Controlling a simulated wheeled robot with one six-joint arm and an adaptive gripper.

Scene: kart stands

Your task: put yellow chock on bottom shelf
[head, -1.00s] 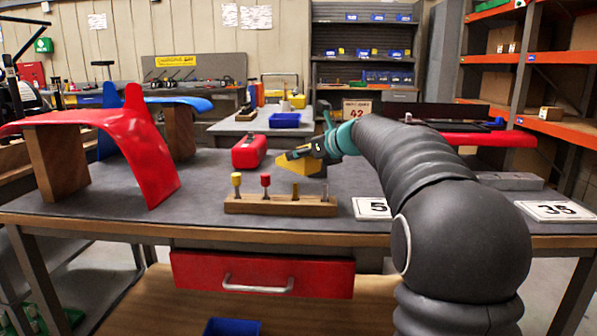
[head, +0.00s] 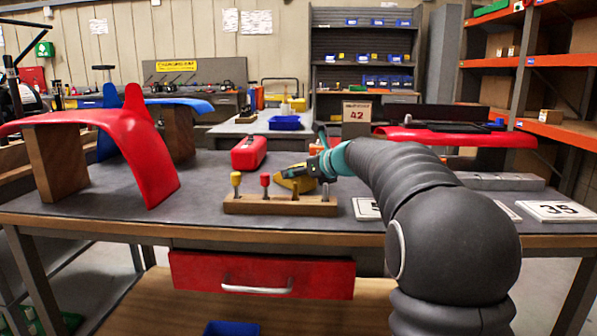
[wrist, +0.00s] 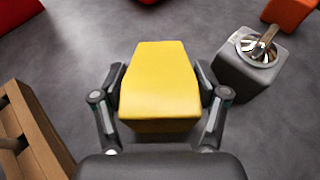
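The yellow chock (head: 297,184) is low over the grey bench top, just behind the wooden peg rack; I cannot tell whether it touches the top. In the wrist view the chock (wrist: 155,85) fills the space between the two fingers of my gripper (wrist: 158,85), which press against its sides. My gripper (head: 318,170) reaches it from the right in the head view. The wooden bottom shelf (head: 150,305) shows under the bench, below the red drawer.
The peg rack (head: 280,205) is in front of the chock, and a red box (head: 249,153) is behind it. A grey block with a metal piece (wrist: 250,62) is close on the right. A blue bin (head: 232,328) stands on the bottom shelf; the shelf left of it is clear.

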